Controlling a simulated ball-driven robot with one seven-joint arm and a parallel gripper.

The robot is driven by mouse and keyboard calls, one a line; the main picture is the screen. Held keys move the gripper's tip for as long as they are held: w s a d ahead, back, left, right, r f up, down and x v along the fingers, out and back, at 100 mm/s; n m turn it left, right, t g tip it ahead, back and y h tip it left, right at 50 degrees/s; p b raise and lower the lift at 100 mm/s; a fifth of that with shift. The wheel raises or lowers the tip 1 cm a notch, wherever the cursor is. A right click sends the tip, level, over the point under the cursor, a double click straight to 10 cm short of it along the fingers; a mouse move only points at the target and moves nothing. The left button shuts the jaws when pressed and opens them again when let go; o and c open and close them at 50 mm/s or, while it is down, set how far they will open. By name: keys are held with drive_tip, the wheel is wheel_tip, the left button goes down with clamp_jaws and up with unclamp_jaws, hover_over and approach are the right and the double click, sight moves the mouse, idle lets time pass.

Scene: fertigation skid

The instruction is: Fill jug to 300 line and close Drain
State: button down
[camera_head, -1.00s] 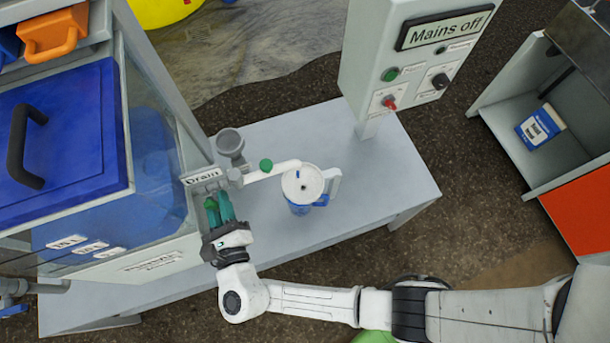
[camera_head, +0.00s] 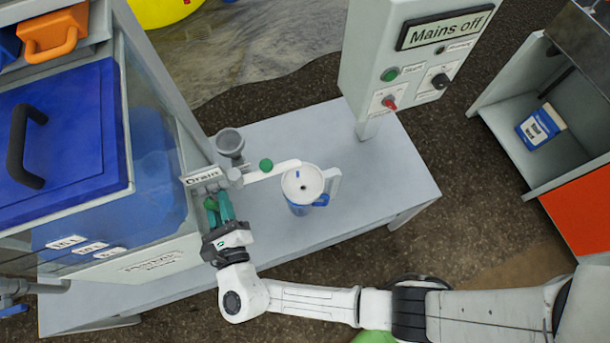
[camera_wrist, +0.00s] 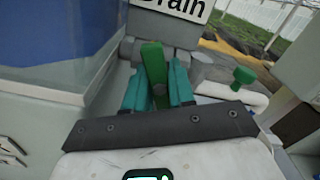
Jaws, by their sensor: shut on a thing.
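The white jug (camera_head: 303,187) with a handle on its right and blue on its side stands upright on the grey bench. A white spout pipe (camera_head: 271,172) reaches over towards it. The jug's level marks cannot be read here. The Drain sign (camera_head: 202,176) is on the tank's front corner, above a green valve lever (camera_wrist: 153,68). My gripper (camera_head: 217,208) is at this lever; in the wrist view its two teal fingers (camera_wrist: 157,90) are shut on it from both sides. The lever's lower part is hidden by my gripper.
A green knob (camera_head: 266,165) sits on the spout pipe and a grey cup-like fitting (camera_head: 230,142) stands behind it. A control box (camera_head: 410,60) reading "Mains off" stands on the bench's far side. The bench's right part (camera_head: 390,180) is clear.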

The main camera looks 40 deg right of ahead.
drive_tip(key=shift+f+m+b, duration=0.35)
drive_tip(key=shift+m+b, duration=1.25)
drive_tip(key=shift+m, duration=0.2)
drive_tip(key=shift+r+m+b, duration=0.3)
drive_tip(key=shift+m+b, duration=0.3)
drive_tip(key=shift+m, duration=0.6)
drive_tip(key=c, duration=0.9)
unclamp_jaws()
drive_tip(key=shift+p+v, duration=0.75)
drive_tip(key=shift+v, duration=2.8)
drive_tip(key=shift+w, duration=0.1)
